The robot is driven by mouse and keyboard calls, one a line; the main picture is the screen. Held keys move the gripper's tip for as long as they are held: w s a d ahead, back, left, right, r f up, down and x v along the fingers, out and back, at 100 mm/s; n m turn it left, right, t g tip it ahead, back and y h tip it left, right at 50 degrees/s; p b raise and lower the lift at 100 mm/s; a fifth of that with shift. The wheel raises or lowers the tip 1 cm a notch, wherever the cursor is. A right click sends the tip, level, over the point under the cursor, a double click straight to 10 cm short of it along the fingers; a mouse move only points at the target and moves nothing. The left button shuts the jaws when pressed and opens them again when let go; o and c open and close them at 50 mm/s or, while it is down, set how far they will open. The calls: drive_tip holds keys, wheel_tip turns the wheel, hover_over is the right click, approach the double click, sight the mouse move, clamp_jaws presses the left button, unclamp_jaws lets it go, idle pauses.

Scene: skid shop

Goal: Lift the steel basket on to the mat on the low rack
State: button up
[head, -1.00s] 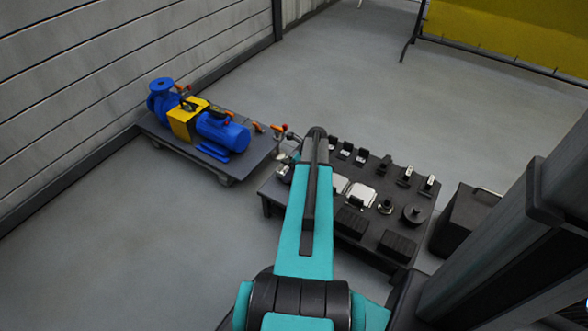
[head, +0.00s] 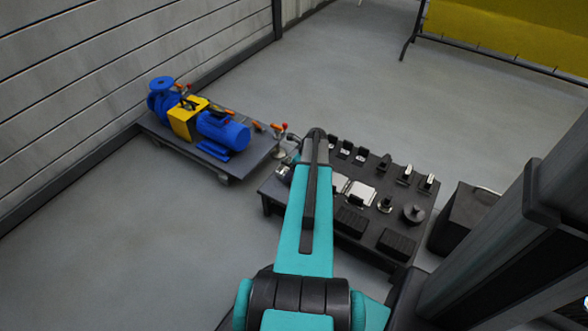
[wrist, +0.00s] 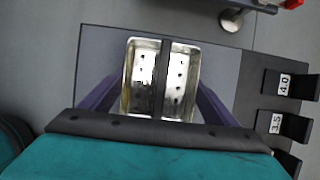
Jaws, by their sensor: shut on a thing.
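The steel basket (wrist: 143,78) shows in the wrist view as a shiny open box with holes in its floor and a dark bar (wrist: 162,75) across its middle. My gripper (wrist: 160,92) is shut on the basket, with one purple finger at its left side and one at its right. A flat dark grey surface lies below the basket; I cannot tell whether they touch. The low rack (head: 325,222) is the dark table in the head view. My arm hides its left part and my gripper there. I cannot make out the mat for certain.
The rack top holds black blocks (head: 397,243), a light plate (head: 360,193) and several labelled holders (wrist: 277,85). A cart (head: 185,155) with a blue pump (head: 222,132) stands to the left. A dark box (head: 462,215) stands to the right. Floor is clear around.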

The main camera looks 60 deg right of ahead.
idle(0.3)
drive_tip(key=o, duration=1.1)
drive_tip(key=shift+r, duration=0.15)
drive_tip(key=shift+r+p, duration=3.35)
drive_tip(key=shift+r, duration=0.55)
drive_tip(key=shift+w, duration=0.1)
